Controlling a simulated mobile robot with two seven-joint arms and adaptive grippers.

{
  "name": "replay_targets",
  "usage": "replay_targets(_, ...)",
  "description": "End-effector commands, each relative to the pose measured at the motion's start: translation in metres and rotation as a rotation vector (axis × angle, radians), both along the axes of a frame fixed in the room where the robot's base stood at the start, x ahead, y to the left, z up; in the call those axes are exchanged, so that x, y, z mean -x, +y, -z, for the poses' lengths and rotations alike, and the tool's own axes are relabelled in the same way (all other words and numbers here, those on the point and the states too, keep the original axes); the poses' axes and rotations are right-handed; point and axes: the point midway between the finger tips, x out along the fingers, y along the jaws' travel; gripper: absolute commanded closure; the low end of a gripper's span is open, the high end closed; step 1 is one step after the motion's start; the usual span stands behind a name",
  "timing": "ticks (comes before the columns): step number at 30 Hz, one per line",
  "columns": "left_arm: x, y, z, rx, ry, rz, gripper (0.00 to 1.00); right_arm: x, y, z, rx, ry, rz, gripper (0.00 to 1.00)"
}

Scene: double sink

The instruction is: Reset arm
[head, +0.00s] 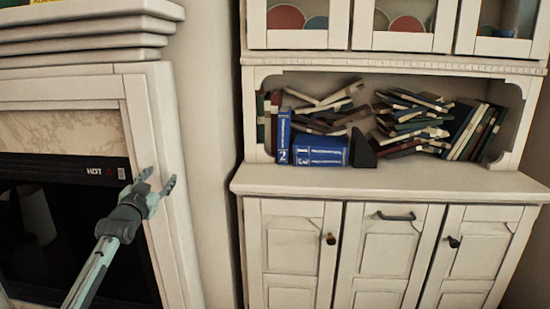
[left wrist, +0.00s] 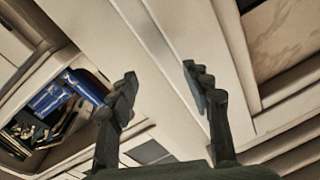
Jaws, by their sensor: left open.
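My left gripper (head: 160,186) is raised in front of the white fireplace surround at the left of the head view. It is open, with nothing between its fingers. In the left wrist view its two dark fingers (left wrist: 160,85) stand apart, with the pale surround and wall behind them. My right gripper is in neither view.
A white hutch (head: 390,182) stands to the right, its shelf holding a jumbled pile of books (head: 410,120) and blue volumes (head: 320,150). The fireplace (head: 150,120) with a dark insert is close to my left arm. The hutch counter's front strip is clear.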

Motion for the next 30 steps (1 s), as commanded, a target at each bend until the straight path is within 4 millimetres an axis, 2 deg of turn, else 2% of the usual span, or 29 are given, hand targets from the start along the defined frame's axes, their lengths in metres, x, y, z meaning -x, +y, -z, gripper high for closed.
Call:
replay_targets(1, 0.0, 0.007, 0.023, -0.001, 0.102, -0.028, 0.51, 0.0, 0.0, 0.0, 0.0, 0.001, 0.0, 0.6)
replay_targets(3, 0.004, 0.018, 0.053, 0.001, 0.231, -0.077, 0.51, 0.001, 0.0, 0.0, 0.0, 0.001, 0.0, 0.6)
replay_targets(6, 0.017, 0.038, 0.089, 0.008, 0.389, -0.164, 0.51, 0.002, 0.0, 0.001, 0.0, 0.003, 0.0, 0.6)
replay_targets(11, 0.048, 0.071, 0.134, 0.027, 0.6, -0.333, 0.51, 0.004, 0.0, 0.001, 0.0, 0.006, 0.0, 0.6)
replay_targets(12, 0.056, 0.064, 0.156, 0.026, 0.621, -0.315, 0.51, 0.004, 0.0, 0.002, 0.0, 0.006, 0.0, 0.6)
replay_targets(17, 0.089, 0.049, 0.218, 0.023, 0.702, -0.295, 0.51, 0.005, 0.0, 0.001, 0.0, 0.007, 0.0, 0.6)
replay_targets(20, 0.117, 0.039, 0.261, 0.022, 0.763, -0.283, 0.51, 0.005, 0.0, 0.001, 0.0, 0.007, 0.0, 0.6)
replay_targets(23, 0.155, 0.026, 0.31, 0.023, 0.837, -0.269, 0.51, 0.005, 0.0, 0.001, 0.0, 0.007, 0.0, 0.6)
replay_targets(26, 0.205, 0.013, 0.364, 0.025, 0.926, -0.256, 0.51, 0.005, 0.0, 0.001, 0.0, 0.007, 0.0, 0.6)
replay_targets(30, 0.286, -0.007, 0.432, 0.033, 1.053, -0.237, 0.51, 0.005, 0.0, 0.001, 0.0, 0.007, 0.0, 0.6)
